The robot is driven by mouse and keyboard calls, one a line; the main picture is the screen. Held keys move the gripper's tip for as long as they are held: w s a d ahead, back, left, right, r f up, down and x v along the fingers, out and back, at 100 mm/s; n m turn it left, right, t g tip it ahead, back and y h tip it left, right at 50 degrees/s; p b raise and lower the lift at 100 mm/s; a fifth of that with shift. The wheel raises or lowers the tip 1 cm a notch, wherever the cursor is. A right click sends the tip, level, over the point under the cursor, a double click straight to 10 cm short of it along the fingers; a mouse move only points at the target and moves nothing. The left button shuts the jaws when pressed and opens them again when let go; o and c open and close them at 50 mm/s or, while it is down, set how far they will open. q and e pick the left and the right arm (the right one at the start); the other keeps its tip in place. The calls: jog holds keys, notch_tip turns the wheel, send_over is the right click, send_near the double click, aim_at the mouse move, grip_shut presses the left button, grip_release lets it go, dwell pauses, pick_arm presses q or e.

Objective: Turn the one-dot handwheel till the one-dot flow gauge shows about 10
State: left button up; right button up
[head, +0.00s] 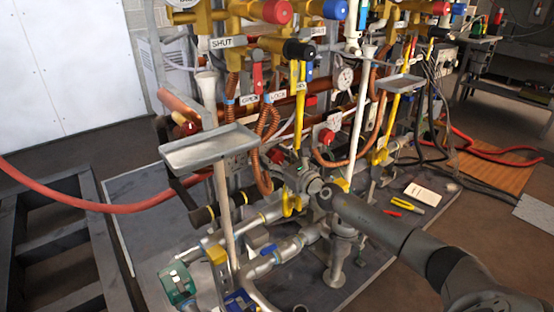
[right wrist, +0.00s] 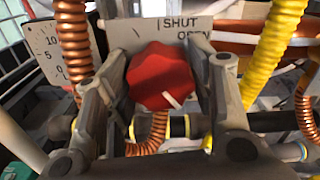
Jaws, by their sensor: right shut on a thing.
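A red lobed handwheel (right wrist: 162,78) with a white mark on its rim sits in the middle of the right wrist view. A plate (right wrist: 180,28) lettered SHUT and OPEN stands behind it. My right gripper (right wrist: 157,72) has a finger on each side of the wheel and is shut on it. In the head view my right gripper (head: 301,178) reaches in among the pipes, and the wheel is mostly hidden there. A white gauge scale (right wrist: 48,56) marked 10, 5 and 0 shows at the left of the wrist view. Its pointer and any dots are not legible. My left gripper is not in view.
Copper coils (right wrist: 72,40) and a yellow hose (right wrist: 272,52) flank the gripper closely. A grey tray on a post (head: 208,148) stands left of my arm. A red hose (head: 120,208) crosses the left side. Pliers and a card (head: 421,194) lie on the base plate.

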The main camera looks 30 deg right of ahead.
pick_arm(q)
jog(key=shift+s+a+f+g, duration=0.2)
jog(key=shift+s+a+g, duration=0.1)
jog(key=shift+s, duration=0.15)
pick_arm(e)
jog(key=shift+f+n, duration=0.2)
jog(key=shift+n, duration=0.9)
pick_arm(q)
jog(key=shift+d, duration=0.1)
pick_arm(e)
jog(key=o, duration=0.7)
jog(key=shift+o, duration=0.2)
jog(key=shift+r, duration=0.1)
